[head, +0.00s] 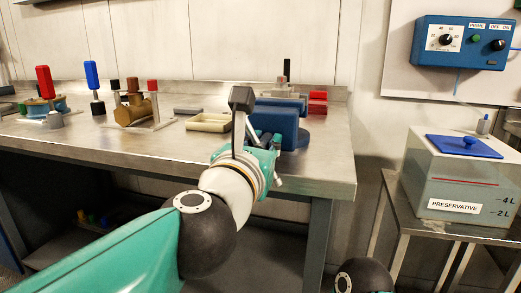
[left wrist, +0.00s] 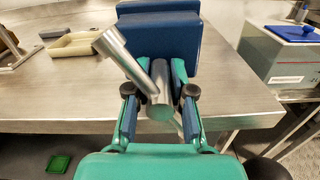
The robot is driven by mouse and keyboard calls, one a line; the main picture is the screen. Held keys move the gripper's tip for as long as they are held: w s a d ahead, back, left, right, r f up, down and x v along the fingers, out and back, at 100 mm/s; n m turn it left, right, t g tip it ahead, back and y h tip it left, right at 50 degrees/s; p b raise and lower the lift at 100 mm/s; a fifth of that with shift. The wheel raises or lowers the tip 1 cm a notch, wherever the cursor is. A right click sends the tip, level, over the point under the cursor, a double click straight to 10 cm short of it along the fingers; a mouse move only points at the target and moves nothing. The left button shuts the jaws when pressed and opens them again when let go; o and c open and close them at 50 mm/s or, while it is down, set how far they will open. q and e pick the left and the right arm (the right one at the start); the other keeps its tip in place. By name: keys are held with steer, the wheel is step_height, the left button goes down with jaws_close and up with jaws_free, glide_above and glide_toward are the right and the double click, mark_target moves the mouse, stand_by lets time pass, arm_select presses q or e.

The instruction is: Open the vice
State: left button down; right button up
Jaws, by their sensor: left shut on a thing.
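The blue vice (head: 275,124) stands at the right front part of the steel bench, and its blue jaws (left wrist: 158,45) fill the top middle of the left wrist view. Its grey metal handle (head: 240,105) stands up in the head view and slants up to the left in the left wrist view (left wrist: 125,60). My left gripper (left wrist: 160,98) is in front of the vice, its two fingers on either side of the round metal hub of the handle, shut on it. In the head view my left gripper (head: 262,152) is partly hidden by its own wrist. My right gripper is out of view.
The steel bench (head: 180,158) also carries a beige tray (head: 208,123), a brass valve (head: 135,110) and red and blue handled parts at the left. A preservative tank (head: 455,190) on a stand is to the right, below a blue control box (head: 460,43).

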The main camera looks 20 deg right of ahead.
arm_select(q)
steer(key=shift+d+f+n, duration=0.1)
steer(key=shift+f+n, duration=0.3)
steer(key=shift+n, duration=0.2)
steer(key=c, duration=1.3)
jaws_free()
steer(key=shift+o, duration=1.4)
steer(key=shift+s+r, duration=0.1)
steer(key=shift+r, duration=0.05)
steer(key=shift+r, duration=0.1)
steer(key=shift+a, duration=0.2)
